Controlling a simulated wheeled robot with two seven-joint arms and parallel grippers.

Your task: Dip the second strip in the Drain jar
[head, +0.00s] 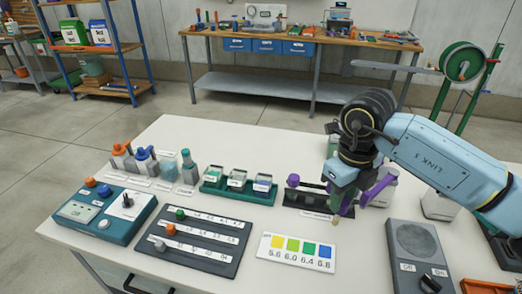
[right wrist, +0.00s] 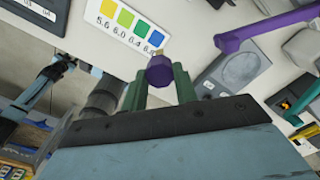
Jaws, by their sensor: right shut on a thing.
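My right gripper (head: 342,200) is shut on a purple-handled strip (right wrist: 160,70), seen between its green fingers in the right wrist view. A green rack (head: 222,196) to the left of the gripper holds three clear jars, left (head: 213,174), middle (head: 237,178) and right (head: 262,184). Their labels are too small to read, so I cannot tell which is Drain. A dark holder (head: 303,198) with a purple knob (head: 293,181) stands between rack and gripper. My left gripper is out of view.
A purple bar (head: 378,188) stands just right of the gripper. A dark panel with sliders (head: 190,245), a teal control box (head: 103,215) and a grey switch box (head: 415,250) occupy the front. Several bottles (head: 188,165) stand left of the rack.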

